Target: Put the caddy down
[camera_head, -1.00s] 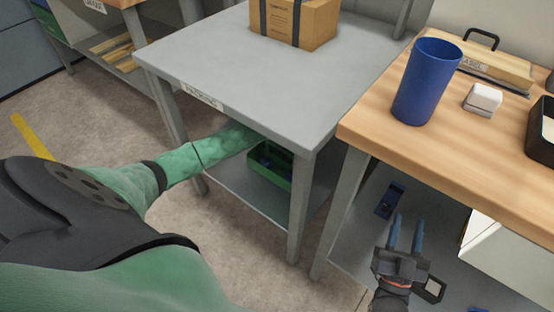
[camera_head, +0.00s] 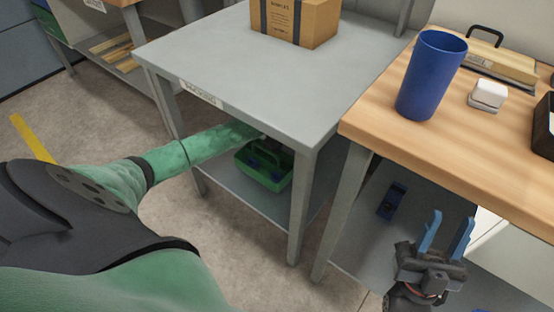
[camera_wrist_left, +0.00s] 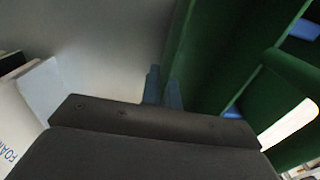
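The green caddy (camera_head: 262,168), with blue items in it, is at the lower shelf (camera_head: 222,190) under the grey table. Its underside contact with the shelf is hard to judge. My left arm reaches under the tabletop to it; the gripper is hidden in the head view. In the left wrist view, the left gripper's blue fingers (camera_wrist_left: 163,90) are close together at a green bar of the caddy (camera_wrist_left: 183,45) and appear shut on it. My right gripper (camera_head: 446,228) is open and empty, low in front of the wooden bench.
The grey tabletop (camera_head: 225,70) carries a cardboard box (camera_head: 295,22) and lies just above my left arm. A table leg (camera_head: 300,205) stands right of the caddy. A blue cup (camera_head: 432,75) stands on the wooden bench (camera_head: 400,135). A blue item (camera_head: 392,201) lies on the shelf below.

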